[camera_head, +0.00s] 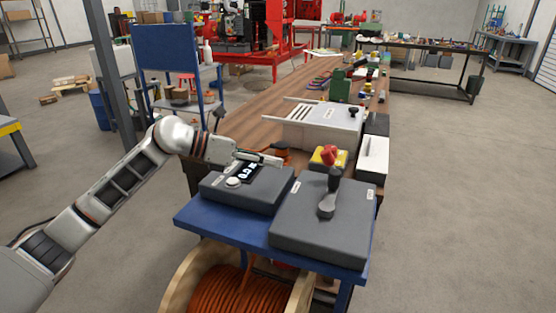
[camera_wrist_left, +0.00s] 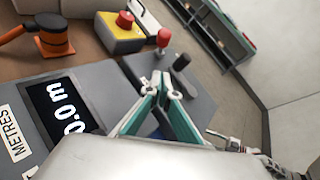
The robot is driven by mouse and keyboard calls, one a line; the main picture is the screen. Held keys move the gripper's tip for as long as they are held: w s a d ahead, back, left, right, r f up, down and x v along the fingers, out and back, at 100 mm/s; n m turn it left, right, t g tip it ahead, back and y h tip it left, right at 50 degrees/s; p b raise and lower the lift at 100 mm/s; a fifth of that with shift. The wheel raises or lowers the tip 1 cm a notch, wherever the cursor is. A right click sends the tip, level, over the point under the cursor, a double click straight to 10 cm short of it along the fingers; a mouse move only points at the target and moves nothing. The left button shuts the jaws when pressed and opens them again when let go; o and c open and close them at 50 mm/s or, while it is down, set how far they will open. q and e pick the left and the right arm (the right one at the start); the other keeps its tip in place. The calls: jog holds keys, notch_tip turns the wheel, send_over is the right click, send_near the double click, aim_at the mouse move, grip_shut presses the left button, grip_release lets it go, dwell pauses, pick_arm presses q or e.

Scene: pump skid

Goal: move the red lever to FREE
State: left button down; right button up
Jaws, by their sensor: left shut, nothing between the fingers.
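The red lever (camera_wrist_left: 163,39) shows in the left wrist view as a round red knob on a thin stem, beside a black-handled lever (camera_wrist_left: 181,63) on a dark grey box (camera_wrist_left: 198,95). In the head view, red shows behind the black handle (camera_head: 335,181), where knob and red button are hard to tell apart. No FREE mark is readable. My left gripper (camera_head: 279,161) is shut and empty, above the display box and left of the levers. Its fingertips (camera_wrist_left: 161,86) meet short of both levers. A small silver-grey shape at the wrist view's lower right looks like my right gripper (camera_wrist_left: 222,138).
A grey box with a "0.0 m" display (camera_head: 247,172) stands on the blue table (camera_head: 230,232), left of the lever box (camera_head: 310,236). A yellow box with a red button (camera_wrist_left: 122,40) stands behind. An orange cable reel (camera_head: 235,290) is below. Floor at right is clear.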

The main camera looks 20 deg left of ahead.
aim_at(324, 161)
pick_arm(q)
jog(key=x, duration=0.7)
jog(key=shift+d+f+b, duration=0.1)
jog(key=shift+b, duration=0.25)
jog(key=shift+w+d+r, duration=0.25)
jog(key=shift+w+d, duration=0.3)
jog(key=shift+w, duration=0.05)
jog(key=shift+w+d+r, duration=0.2)
jog(key=shift+w+d, duration=0.35)
jog(key=shift+w, duration=0.1)
jog(key=shift+w+d+r, duration=0.25)
jog(key=shift+w+d, duration=0.05)
jog(key=shift+w, duration=0.05)
pick_arm(e)
jog(key=shift+w+a+r, duration=0.1)
jog(key=shift+w+r, duration=0.1)
jog(key=shift+w, duration=0.1)
pick_arm(q)
jog(key=shift+d+r, duration=0.1)
jog(key=shift+r, duration=0.1)
pick_arm(e)
jog(key=shift+s, duration=0.15)
